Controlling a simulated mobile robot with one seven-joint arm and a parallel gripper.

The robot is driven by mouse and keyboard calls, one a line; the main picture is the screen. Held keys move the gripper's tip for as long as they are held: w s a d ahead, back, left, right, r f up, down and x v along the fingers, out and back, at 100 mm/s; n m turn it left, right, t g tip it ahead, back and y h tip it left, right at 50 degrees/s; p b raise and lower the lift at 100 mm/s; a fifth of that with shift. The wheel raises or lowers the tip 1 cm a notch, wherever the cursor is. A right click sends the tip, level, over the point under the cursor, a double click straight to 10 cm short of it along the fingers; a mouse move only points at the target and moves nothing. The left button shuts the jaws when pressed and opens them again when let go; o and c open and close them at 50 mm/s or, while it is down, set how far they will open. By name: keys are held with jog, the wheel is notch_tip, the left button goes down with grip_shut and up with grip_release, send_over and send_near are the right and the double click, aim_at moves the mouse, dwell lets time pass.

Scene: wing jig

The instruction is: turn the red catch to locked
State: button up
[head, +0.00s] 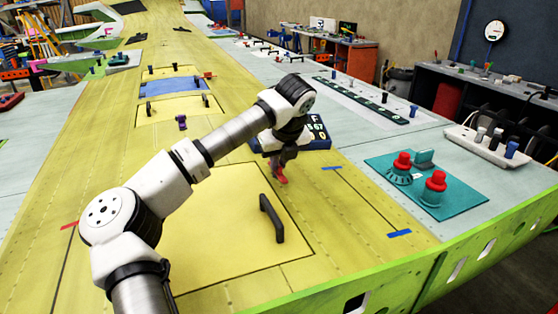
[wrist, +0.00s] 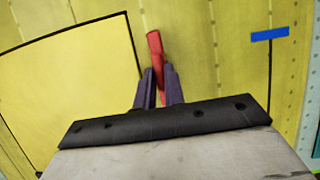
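The red catch (head: 280,174) is a small red handle on the yellow wing skin, just past the corner of a yellow panel. In the wrist view the red catch (wrist: 155,46) stands out beyond my fingertips, tilted slightly. My gripper (head: 278,162) is down over it, pointing at the skin. In the wrist view my gripper (wrist: 158,74) has its two dark purple fingers close on either side of the red handle, with little or no gap, so it looks shut on it. The catch's base and any lock marking are hidden.
A yellow panel with a black handle (head: 270,218) lies in front of the catch. A dark blue numbered block (head: 318,137) sits just behind my wrist. A teal plate (head: 458,200) with red knobs is at the right. Blue tape (head: 399,233) marks the skin.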

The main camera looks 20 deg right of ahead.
grip_shut()
jog(key=m+b, duration=0.1)
jog(key=m+h+b, duration=0.1)
jog(key=m+b, duration=0.1)
jog(key=shift+a+f, duration=0.15)
jog(key=shift+a, duration=0.15)
jog(key=m+h+b, duration=0.1)
jog(key=m, duration=0.2)
jog(key=shift+w+a+b, duration=0.1)
jog(key=shift+b, duration=0.2)
jog(key=m, duration=0.1)
jog(key=m+g+h, duration=0.1)
jog(key=shift+w+a+r+m, duration=0.1)
jog(key=shift+r+m, duration=0.1)
jog(key=shift+m, duration=0.2)
jog(key=m, duration=0.1)
jog(key=m+g+h+p, duration=0.1)
jog(key=m, duration=0.1)
jog(key=m+p, duration=0.1)
jog(key=m, duration=0.1)
jog(key=shift+w+a+r+g, duration=0.15)
jog(key=shift+w+g, duration=0.1)
jog(key=shift+g, duration=0.15)
jog(key=shift+w+m+g+h+p, duration=0.1)
jog(key=shift+m+g+h+p, duration=0.2)
jog(key=shift+m+p, duration=0.5)
jog(key=shift+w+m+g+h+p, duration=0.1)
jog(key=shift+m+g+p, duration=0.3)
jog(key=shift+m, duration=0.8)
